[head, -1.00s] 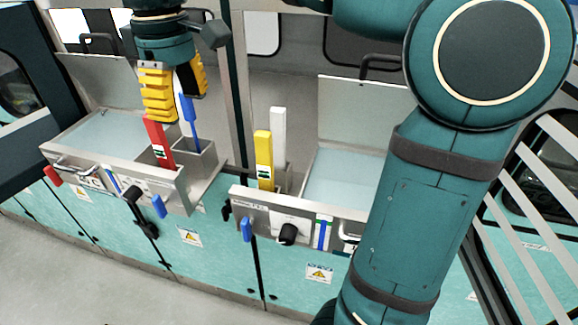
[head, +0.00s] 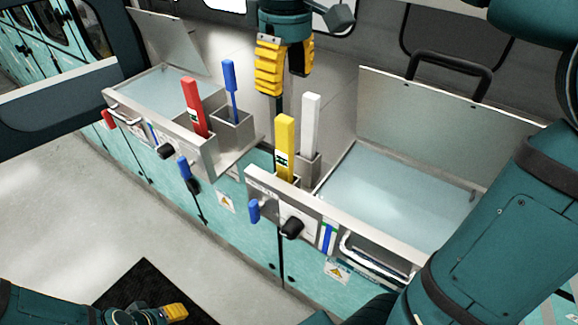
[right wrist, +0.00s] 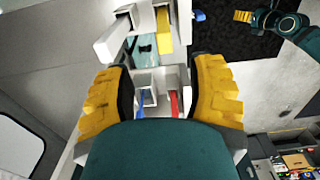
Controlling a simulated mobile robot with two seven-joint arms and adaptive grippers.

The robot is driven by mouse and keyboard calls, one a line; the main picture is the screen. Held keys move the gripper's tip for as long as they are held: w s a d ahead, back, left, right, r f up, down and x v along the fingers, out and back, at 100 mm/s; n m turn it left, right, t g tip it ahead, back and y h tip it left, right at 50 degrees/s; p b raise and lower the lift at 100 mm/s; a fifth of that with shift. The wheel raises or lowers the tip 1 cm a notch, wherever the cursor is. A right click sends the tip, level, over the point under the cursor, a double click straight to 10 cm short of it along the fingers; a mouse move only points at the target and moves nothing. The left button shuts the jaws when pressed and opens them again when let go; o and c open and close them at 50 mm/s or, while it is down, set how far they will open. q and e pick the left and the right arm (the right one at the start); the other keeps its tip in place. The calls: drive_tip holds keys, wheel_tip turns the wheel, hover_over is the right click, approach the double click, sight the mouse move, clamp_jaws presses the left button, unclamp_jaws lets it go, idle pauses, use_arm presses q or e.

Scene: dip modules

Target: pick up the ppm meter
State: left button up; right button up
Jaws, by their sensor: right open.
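Four-sided sticks stand in small metal holders: a red one (head: 195,107) with a label, a thin blue-topped one (head: 230,88), a yellow one (head: 285,147) with a label, and a white one (head: 310,125). I cannot tell which is the ppm meter. My right gripper (head: 286,75) is open and empty, above and behind the sticks, between the two pairs. In the right wrist view the blue stick (right wrist: 141,99) and red stick (right wrist: 174,102) show between its fingers, apart from them. My left gripper (head: 175,312) is low at the bottom left; its jaw opening is unclear.
Two steel sinks with raised lids, a left basin (head: 165,83) and a right basin (head: 400,205), flank the holders. Knobs and blue levers line their fronts. A black mat (head: 130,285) lies on the grey floor, which is otherwise clear at left.

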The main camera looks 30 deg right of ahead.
sight(285, 133)
wheel_tip(285, 133, down, 5)
drive_tip(key=shift+f+b, duration=0.2)
drive_tip(key=shift+b, duration=0.15)
drive_tip(key=shift+s+a+f+b, duration=0.1)
drive_tip(key=shift+a+f+b, duration=0.05)
drive_tip(key=shift+f, duration=1.25)
drive_tip(key=shift+s+a+f+b, duration=0.1)
drive_tip(key=shift+f+b, duration=0.05)
drive_tip(key=shift+f, duration=1.2)
clamp_jaws()
